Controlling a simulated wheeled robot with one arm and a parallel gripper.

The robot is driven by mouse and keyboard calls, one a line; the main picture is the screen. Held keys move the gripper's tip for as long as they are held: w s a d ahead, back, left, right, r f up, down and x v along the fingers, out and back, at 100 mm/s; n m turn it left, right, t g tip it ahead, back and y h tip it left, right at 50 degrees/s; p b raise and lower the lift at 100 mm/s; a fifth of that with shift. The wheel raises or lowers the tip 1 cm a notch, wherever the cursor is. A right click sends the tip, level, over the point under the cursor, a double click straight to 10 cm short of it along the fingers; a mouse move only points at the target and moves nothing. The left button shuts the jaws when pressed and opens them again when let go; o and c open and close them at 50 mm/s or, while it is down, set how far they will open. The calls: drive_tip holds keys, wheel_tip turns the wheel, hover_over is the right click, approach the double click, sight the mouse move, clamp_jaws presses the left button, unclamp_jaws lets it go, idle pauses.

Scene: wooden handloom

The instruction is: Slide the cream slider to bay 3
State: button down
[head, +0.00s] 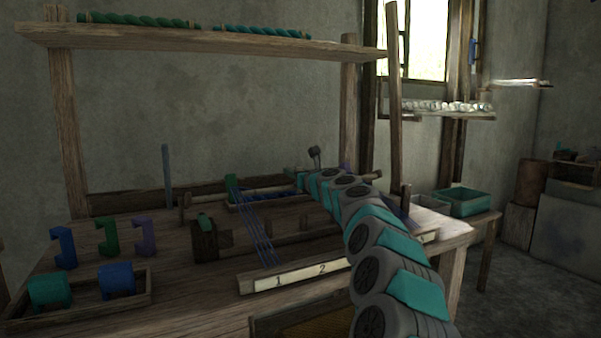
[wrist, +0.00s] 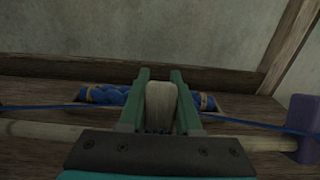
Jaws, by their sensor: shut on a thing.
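In the wrist view my gripper (wrist: 160,76) has its two green fingers shut on the cream slider (wrist: 161,108), a pale upright block. The slider stands in line with a wooden rail (wrist: 50,131) that runs across the view; its lower part is hidden by my gripper. In the head view my arm reaches over the right part of the loom and hides the slider. The number strip (head: 300,276) on the loom's front shows 1 and 2; my arm covers most of the part further right, where bay 3 cannot be made out clearly.
A purple block (wrist: 303,128) sits at the rail's right end. A blue yarn bundle (wrist: 108,94) lies behind the slider, with blue thread to both sides. In the head view a green block (head: 232,188) stands left, and a spool tray (head: 140,305) lies at front left.

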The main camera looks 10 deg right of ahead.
drive_tip(key=shift+s+a, duration=0.3)
drive_tip(key=shift+a, duration=0.6)
drive_tip(key=c, duration=0.6)
unclamp_jaws()
drive_tip(key=shift+d, duration=0.1)
drive_tip(key=b+v, duration=0.1)
drive_tip(key=v, duration=0.6)
drive_tip(key=shift+s, duration=0.35)
drive_tip(key=shift+d, duration=0.1)
